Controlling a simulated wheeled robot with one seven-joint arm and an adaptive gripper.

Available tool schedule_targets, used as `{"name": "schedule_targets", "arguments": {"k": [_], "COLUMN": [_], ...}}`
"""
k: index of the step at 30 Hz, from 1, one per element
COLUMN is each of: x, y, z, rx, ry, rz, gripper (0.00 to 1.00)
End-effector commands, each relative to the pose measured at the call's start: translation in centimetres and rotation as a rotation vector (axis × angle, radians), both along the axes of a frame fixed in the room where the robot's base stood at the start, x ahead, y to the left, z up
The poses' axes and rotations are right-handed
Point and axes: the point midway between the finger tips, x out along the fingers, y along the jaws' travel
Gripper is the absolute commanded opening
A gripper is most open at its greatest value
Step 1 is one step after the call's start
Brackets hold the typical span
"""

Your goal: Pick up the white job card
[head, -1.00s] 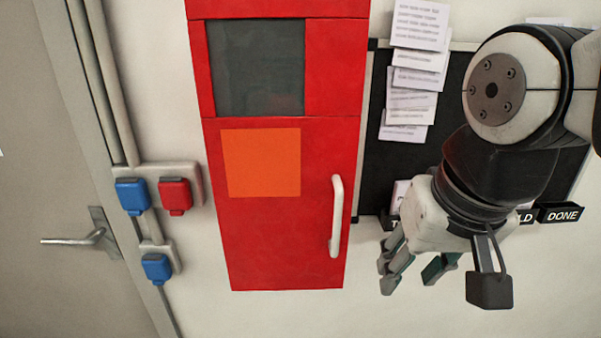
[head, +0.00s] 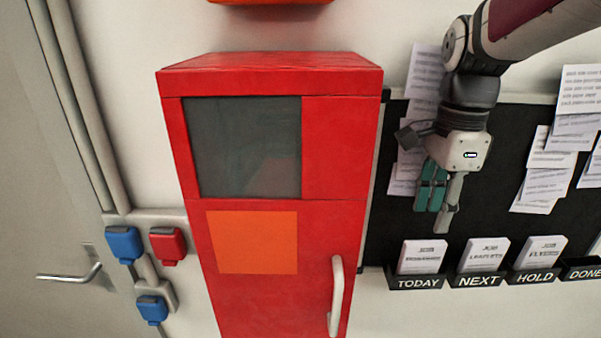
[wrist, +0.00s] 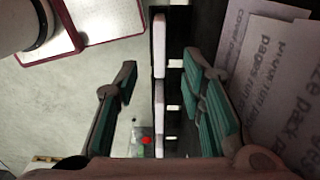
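Three white job cards stand in black labelled holders low on the wall: one in TODAY (head: 422,256), one in NEXT (head: 484,254) and one in HOLD (head: 540,252). All look white, so I cannot tell which one is meant. My gripper (head: 434,220) hangs fingers down in front of the black board, a little above the TODAY card and apart from it. In the wrist view my gripper (wrist: 160,68) is open with nothing between its fingers. White card edges (wrist: 159,45) show in a row beyond the fingers there.
A red cabinet (head: 255,80) with a white handle (head: 337,297) stands left of the board. Papers (head: 545,180) are pinned to the black board (head: 490,195) behind and right of my gripper. The DONE holder (head: 582,270) shows no card. Blue and red sockets (head: 167,245) are at the left.

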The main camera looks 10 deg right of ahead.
Motion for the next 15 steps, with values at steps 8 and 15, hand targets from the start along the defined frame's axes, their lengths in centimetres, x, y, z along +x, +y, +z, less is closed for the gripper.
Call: {"name": "schedule_targets", "arguments": {"k": [8, 15], "x": [-0.1, -0.2], "y": [0.0, 0.0], "z": [-3.4, -5.7], "rx": [0.0, 0.001], "ry": [0.001, 0.005], "rz": [0.001, 0.002], "gripper": [0.37, 0.37]}}
